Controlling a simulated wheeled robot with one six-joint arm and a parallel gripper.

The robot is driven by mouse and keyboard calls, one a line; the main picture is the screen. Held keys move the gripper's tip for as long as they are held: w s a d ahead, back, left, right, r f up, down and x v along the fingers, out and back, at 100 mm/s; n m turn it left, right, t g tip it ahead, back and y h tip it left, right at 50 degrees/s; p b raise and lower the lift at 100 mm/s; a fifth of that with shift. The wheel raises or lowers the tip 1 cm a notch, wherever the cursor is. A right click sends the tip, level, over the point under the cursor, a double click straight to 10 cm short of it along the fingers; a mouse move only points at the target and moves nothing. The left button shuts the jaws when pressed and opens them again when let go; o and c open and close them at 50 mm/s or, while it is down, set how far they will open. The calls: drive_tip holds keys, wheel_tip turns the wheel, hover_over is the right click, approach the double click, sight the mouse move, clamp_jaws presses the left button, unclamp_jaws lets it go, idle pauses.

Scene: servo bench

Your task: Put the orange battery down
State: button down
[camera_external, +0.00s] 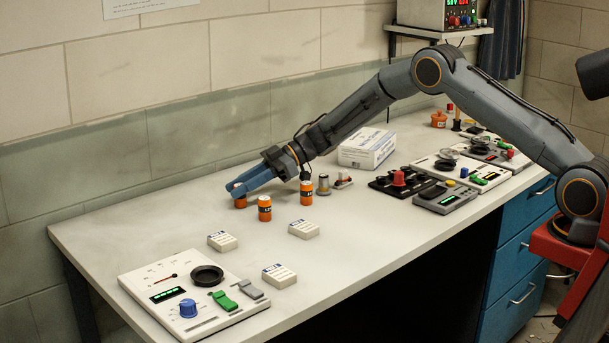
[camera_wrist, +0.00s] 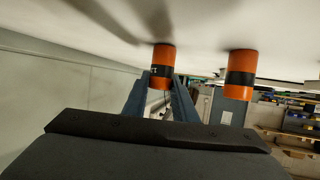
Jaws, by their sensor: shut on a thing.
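My gripper (camera_external: 236,189) is low over the left back part of the bench, shut on an orange battery (camera_external: 240,203) with a dark band. In the external view the fingers cover most of this battery. The wrist view shows the held battery (camera_wrist: 162,68) between the two blue fingers, its end at or very close to the white bench top; I cannot tell whether it touches. A second orange battery (camera_external: 265,208) stands upright just right of the gripper. A third orange battery (camera_external: 306,194) stands further right. One standing battery also shows in the wrist view (camera_wrist: 240,75).
White small boxes (camera_external: 222,241), (camera_external: 304,229), (camera_external: 279,276) lie in front. A control panel (camera_external: 190,298) is at the front left. A grey cylinder (camera_external: 323,184), a white carton (camera_external: 367,148) and several devices fill the right. Bare bench lies left of the gripper.

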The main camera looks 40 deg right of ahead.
drive_tip(key=shift+f, duration=0.15)
drive_tip(key=c, duration=1.4)
unclamp_jaws()
drive_tip(key=shift+c, duration=0.2)
drive_tip(key=shift+r, duration=0.2)
drive_tip(key=b+v, duration=0.2)
drive_tip(key=v, duration=1)
